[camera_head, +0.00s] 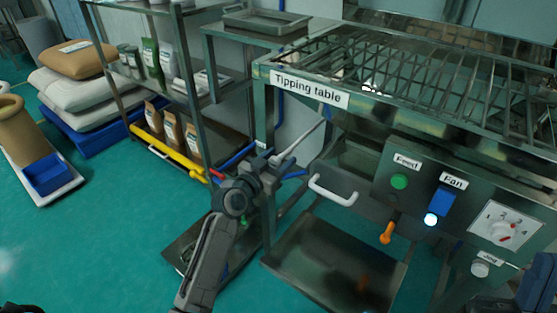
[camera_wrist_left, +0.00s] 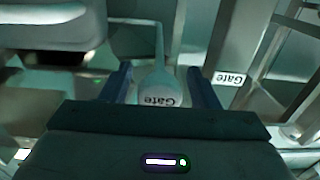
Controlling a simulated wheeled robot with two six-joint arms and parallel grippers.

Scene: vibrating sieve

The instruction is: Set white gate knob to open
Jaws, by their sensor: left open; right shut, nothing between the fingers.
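The white gate knob (camera_wrist_left: 158,88) shows in the left wrist view as a pale rounded lever with a "Gate" label. It lies between the two dark blue fingers of my left gripper (camera_wrist_left: 160,85), with visible space on both sides. In the head view a pale rod (camera_head: 303,140) slants up right beside my left gripper (camera_head: 283,168), at the front left leg of the tipping table; my gripper hides its lower end. A second "Gate" label (camera_wrist_left: 229,78) is on a post right of the knob. My right gripper (camera_head: 533,286) is shut, partly visible at the lower right edge.
The tipping table (camera_head: 262,100) stands close right of my left arm. A white handle (camera_head: 332,190) sticks out near my gripper. Trays lie below.

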